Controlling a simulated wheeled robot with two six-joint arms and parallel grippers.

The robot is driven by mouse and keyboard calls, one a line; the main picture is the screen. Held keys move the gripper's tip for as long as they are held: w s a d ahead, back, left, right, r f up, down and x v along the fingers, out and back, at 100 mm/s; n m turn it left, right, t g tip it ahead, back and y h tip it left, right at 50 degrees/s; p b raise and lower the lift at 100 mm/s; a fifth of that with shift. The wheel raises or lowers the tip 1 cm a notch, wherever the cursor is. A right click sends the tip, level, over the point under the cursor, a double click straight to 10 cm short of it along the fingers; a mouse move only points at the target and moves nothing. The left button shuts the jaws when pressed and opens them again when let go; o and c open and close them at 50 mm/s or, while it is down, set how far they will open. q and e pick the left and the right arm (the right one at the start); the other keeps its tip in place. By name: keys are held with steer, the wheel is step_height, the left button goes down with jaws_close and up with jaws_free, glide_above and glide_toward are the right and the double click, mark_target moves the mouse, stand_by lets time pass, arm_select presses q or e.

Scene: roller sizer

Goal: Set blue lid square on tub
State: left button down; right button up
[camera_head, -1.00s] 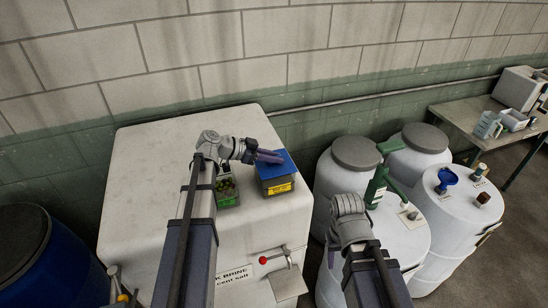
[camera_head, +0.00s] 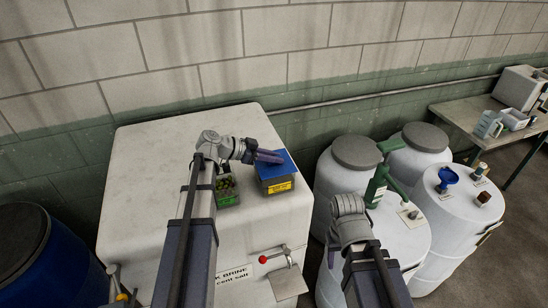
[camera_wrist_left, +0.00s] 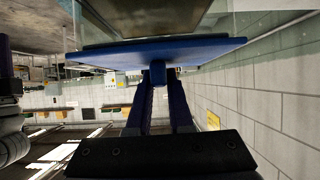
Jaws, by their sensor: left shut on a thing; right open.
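The blue lid (camera_head: 283,170) is over the grey tub (camera_head: 279,189) with the yellow label, on the large white tank. My left gripper (camera_head: 270,156) is over the lid. In the left wrist view its two fingers (camera_wrist_left: 159,105) are shut on the knob under the blue lid (camera_wrist_left: 205,49), as that picture is turned over. The tub (camera_wrist_left: 150,27) shows just beyond the lid. I cannot tell whether the lid rests fully on the rim or is exactly square. My right gripper (camera_head: 349,203) is over the white barrels, empty, with its fingers mostly hidden.
A second tub (camera_head: 227,190) with green olives stands left of the lidded tub. The white tank (camera_head: 150,190) has a red-knobbed valve at its front. A green pump (camera_head: 378,185) stands on a barrel near my right arm. A blue barrel (camera_head: 60,270) is at left.

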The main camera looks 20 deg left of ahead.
mark_target(257, 167)
stand_by(0.3)
arm_select(q)
steer(key=c, duration=0.7)
jaws_free()
steer(key=shift+c, duration=0.2)
steer(key=p+v, duration=0.3)
steer(key=v, duration=0.3)
steer(key=shift+s+a+r, duration=0.2)
steer(key=shift+a+r, duration=0.05)
steer(key=shift+s+a+r+p, duration=0.1)
steer(key=shift+s+a+p, duration=0.15)
steer(key=shift+a+p, duration=0.15)
